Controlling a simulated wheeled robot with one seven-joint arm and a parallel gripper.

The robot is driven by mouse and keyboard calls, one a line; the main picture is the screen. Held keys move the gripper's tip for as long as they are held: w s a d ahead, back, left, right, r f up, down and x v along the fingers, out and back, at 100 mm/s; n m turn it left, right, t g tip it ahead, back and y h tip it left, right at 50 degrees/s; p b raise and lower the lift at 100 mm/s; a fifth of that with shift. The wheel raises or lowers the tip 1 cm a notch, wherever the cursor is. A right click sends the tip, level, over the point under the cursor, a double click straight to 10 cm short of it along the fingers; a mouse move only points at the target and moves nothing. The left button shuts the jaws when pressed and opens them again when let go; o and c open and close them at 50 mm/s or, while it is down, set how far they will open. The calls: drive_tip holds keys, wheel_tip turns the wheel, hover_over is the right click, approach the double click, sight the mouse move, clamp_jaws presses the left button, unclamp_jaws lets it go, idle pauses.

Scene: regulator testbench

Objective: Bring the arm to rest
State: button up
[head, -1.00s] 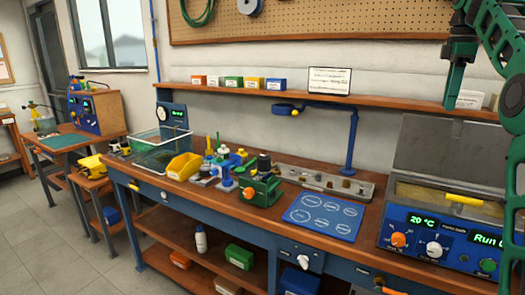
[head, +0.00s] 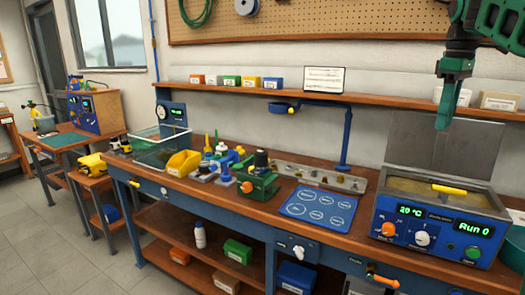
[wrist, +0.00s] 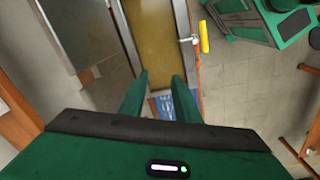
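My gripper (head: 445,122) is green and hangs at the upper right in the head view, fingers pointing down, in front of the wall and above the open water bath (head: 432,228). In the wrist view its two fingers (wrist: 160,82) stand apart with nothing between them. Most of my arm is cut off by the head view's upper right edge.
A wooden shelf (head: 380,92) with small boxes runs behind my gripper. Grey floor (head: 85,265) is open at the left.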

drive_tip(key=s+a+f+m, duration=0.3)
drive_tip(key=s+f+m, duration=0.4)
drive_tip(key=s+f, duration=0.7)
drive_tip(key=s+a+f+m, duration=0.3)
drive_tip(key=s+f+m, duration=0.4)
drive_tip(key=s+f, duration=0.7)
drive_tip(key=s, duration=0.8)
drive_tip(key=shift+a+f+g, duration=0.3)
drive_tip(key=shift+a+f, duration=0.05)
drive_tip(key=shift+w, duration=0.1)
drive_tip(key=shift+w+f, duration=0.2)
drive_tip(key=shift+w, duration=0.4)
